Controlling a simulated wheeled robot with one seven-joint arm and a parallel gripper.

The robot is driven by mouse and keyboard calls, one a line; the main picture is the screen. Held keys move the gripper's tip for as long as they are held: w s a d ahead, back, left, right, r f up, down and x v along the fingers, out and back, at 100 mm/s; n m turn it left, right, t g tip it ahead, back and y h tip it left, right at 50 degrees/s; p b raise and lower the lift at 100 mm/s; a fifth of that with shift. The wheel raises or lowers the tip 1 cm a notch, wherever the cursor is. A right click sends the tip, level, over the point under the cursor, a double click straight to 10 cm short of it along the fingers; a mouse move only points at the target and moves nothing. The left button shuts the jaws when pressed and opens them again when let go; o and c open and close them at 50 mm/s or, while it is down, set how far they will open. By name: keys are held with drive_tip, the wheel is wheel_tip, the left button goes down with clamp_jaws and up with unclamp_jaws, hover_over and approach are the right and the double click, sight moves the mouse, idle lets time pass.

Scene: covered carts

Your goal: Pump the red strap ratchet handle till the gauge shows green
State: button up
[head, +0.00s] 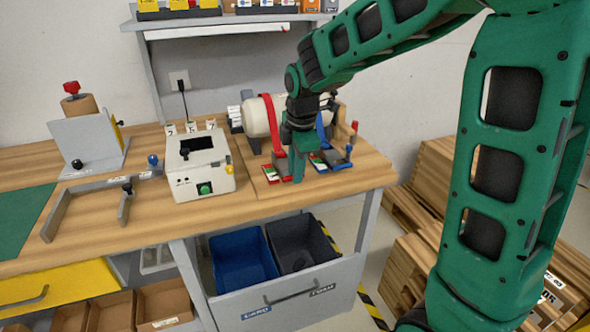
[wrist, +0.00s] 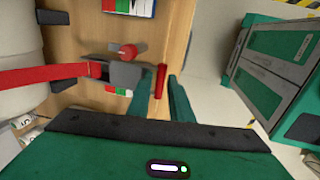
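The red strap (head: 274,120) runs over a white cylinder (head: 255,117) and down to the bench; in the wrist view the red strap (wrist: 45,75) enters a grey ratchet (wrist: 124,75). A red knob (wrist: 128,52) sits on the ratchet. A red bar (wrist: 160,81), apparently the handle grip, lies to its right. My gripper (wrist: 160,95) is open, with the bar between its fingertips; I cannot tell whether either finger touches it. The red strap's gauge (head: 272,174) shows red, white and green bands; its pointer is too small to read, and my finger partly covers it in the wrist view.
A blue strap (head: 320,128) with its own ratchet and gauge (head: 318,162) stands just right of my gripper. A cream box (head: 200,180) with a green button is to the left. Blue (head: 240,262) and dark bins (head: 300,250) sit below the bench edge.

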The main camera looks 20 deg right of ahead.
drive_tip(key=shift+d, duration=0.1)
clamp_jaws()
drive_tip(key=shift+r, duration=0.2)
